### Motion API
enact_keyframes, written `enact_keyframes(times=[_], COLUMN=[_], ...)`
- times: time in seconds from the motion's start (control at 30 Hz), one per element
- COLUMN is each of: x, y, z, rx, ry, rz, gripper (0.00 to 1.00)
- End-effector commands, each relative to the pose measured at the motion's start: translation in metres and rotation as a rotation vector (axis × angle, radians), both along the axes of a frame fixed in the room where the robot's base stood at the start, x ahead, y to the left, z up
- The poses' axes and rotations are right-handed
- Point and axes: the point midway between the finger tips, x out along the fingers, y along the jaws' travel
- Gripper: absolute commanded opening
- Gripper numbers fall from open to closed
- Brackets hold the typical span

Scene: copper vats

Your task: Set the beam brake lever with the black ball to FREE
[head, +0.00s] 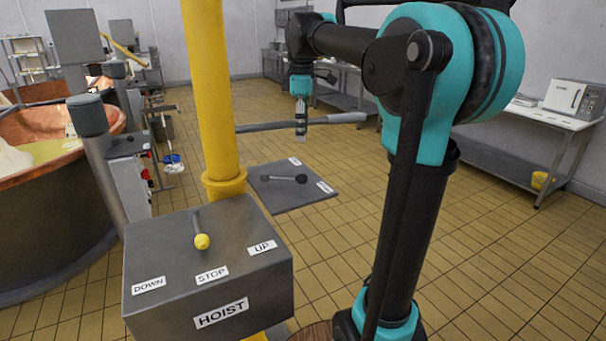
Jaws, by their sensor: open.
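The beam brake lever (284,178) lies on a grey plate (290,199) just beyond the yellow post. Its black ball (301,179) is at the right end of the lever, which points right, between two white labels. One label (295,161) is at the plate's far edge and the other (325,187) at its right edge; both are too small to read. My gripper (301,136) points down and shows above the ball in the picture, apart from it. It is open, and nothing shows between its fingers.
A yellow post (212,100) stands left of the plate. A grey bar (265,127) runs sideways from the post behind my gripper. A HOIST box (160,250) with a yellow-ball lever (202,241) stands in front.

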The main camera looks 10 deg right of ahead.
Motion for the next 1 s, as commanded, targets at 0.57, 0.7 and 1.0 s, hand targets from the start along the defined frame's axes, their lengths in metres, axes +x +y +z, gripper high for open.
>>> enact_keyframes(times=[0.57, 0.7, 1.0], x=[0.003, 0.003, 0.003], y=[-0.001, -0.001, -0.001], z=[-0.114, -0.134, -0.151], rx=[0.000, 0.000, 0.000], ry=[-0.001, -0.001, -0.001], rz=[-0.003, -0.003, -0.003], gripper=[0.48, 0.48, 0.48])
